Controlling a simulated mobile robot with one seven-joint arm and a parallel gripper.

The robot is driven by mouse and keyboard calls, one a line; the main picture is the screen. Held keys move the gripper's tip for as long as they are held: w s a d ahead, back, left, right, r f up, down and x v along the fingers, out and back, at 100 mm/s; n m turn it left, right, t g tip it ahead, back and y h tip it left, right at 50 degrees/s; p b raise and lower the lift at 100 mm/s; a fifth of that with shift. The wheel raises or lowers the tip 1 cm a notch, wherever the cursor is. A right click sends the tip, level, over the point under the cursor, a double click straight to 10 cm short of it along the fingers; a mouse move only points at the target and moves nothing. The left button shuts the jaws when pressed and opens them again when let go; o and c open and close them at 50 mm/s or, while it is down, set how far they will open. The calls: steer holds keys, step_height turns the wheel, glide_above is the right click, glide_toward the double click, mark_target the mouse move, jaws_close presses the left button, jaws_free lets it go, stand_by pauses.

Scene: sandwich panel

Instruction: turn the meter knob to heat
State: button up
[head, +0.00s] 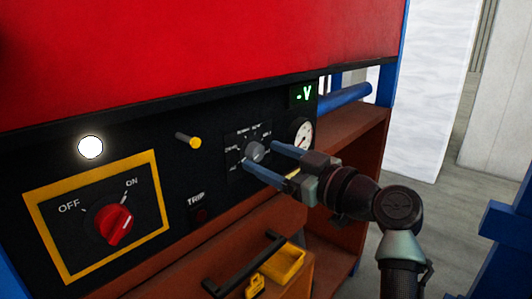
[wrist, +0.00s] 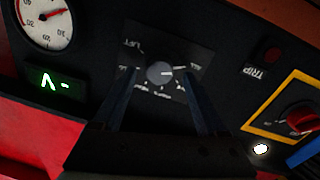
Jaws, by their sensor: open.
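The meter knob (head: 254,151) is a small grey rotary knob on a dark label plate in the black panel. In the wrist view the knob (wrist: 159,73) sits between my finger tips, with white labels around it that are upside down and mostly too small to read. My gripper (head: 268,161) is open, with one blue finger on each side of the knob. In the wrist view the fingers of my gripper (wrist: 155,100) reach up toward the plate with gaps to the knob. I cannot tell whether either finger touches the panel.
A round gauge (head: 302,134) and a green display (head: 304,95) reading "-V" are right of the knob. A yellow peg (head: 188,141) sticks out to its left. A red switch (head: 113,224) is in a yellow frame. A black handle (head: 245,265) and yellow bin (head: 276,264) are below.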

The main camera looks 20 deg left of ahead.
steer(key=shift+w+a, duration=0.25)
steer(key=shift+a, duration=0.3)
jaws_close()
